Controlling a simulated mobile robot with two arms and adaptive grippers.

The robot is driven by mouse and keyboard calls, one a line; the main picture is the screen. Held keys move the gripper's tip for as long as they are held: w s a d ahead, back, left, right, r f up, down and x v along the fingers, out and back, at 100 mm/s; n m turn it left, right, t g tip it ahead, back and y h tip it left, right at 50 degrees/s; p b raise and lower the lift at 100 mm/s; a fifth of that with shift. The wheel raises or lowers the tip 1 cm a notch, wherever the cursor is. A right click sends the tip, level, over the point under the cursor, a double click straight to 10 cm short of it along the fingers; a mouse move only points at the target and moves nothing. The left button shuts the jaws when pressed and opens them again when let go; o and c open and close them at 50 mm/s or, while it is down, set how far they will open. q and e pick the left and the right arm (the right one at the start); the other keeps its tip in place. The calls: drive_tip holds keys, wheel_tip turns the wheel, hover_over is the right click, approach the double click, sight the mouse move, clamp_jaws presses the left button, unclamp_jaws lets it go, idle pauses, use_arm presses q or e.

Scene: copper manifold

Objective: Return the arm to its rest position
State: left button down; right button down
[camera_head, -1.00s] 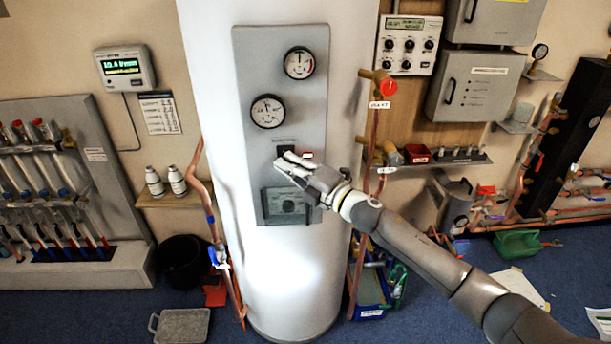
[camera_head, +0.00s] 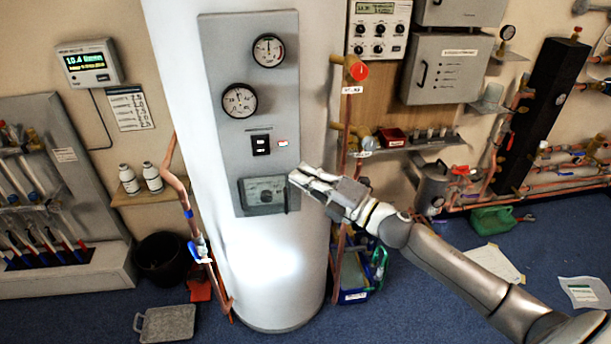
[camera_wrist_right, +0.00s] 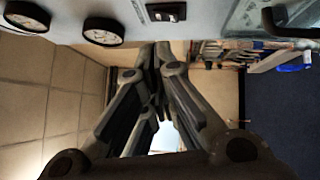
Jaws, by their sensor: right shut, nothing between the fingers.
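My right gripper (camera_head: 301,175) is shut and empty in the head view, to the right of the grey control panel on the white cylinder. Its arm comes in from the lower right. In the right wrist view my right gripper (camera_wrist_right: 155,48) has its fingers together below the panel face. The panel (camera_head: 221,160) carries two round gauges, a black rocker switch (camera_head: 261,145) with a small lit label beside it, and a grey dial box (camera_head: 262,194). The switch also shows in the right wrist view (camera_wrist_right: 166,12). My left gripper is not in view.
The white cylinder (camera_head: 270,270) stands in the middle. Copper pipes with a red-capped valve (camera_head: 357,71) rise right of it, near my arm. A small shelf (camera_head: 425,143) and a grey cabinet (camera_head: 447,75) are on the wall.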

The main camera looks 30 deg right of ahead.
idle(0.5)
drive_tip(key=d+f+m+g+h, duration=0.1)
drive_tip(key=d+f+m+h, duration=0.3)
drive_tip(key=f, duration=0.8)
drive_tip(key=d+f+m+g+h, duration=0.1)
drive_tip(key=d+f+m+h, duration=0.4)
drive_tip(key=f, duration=0.6)
drive_tip(key=s+f+m+g, duration=0.2)
drive_tip(key=s+f+m, duration=0.15)
drive_tip(key=f, duration=0.55)
drive_tip(key=s+f+m+g, duration=0.1)
drive_tip(key=s+f+m, duration=0.1)
drive_tip(key=s+f, duration=0.45)
drive_tip(key=s+a+f+m+g+h+b, duration=0.1)
drive_tip(key=s+a+f+m+g, duration=0.25)
drive_tip(key=s+f, duration=0.95)
drive_tip(key=s+a+f+m+g, duration=0.3)
drive_tip(key=s+f+g, duration=0.2)
drive_tip(key=s+f, duration=0.85)
drive_tip(key=s+a+f+m+g, duration=0.1)
drive_tip(key=s+a, duration=0.3)
drive_tip(key=s, duration=0.9)
drive_tip(key=shift+s+a+f+m+g, duration=0.2)
drive_tip(key=shift+s+a+m+g, duration=0.25)
drive_tip(key=shift+g, duration=0.4)
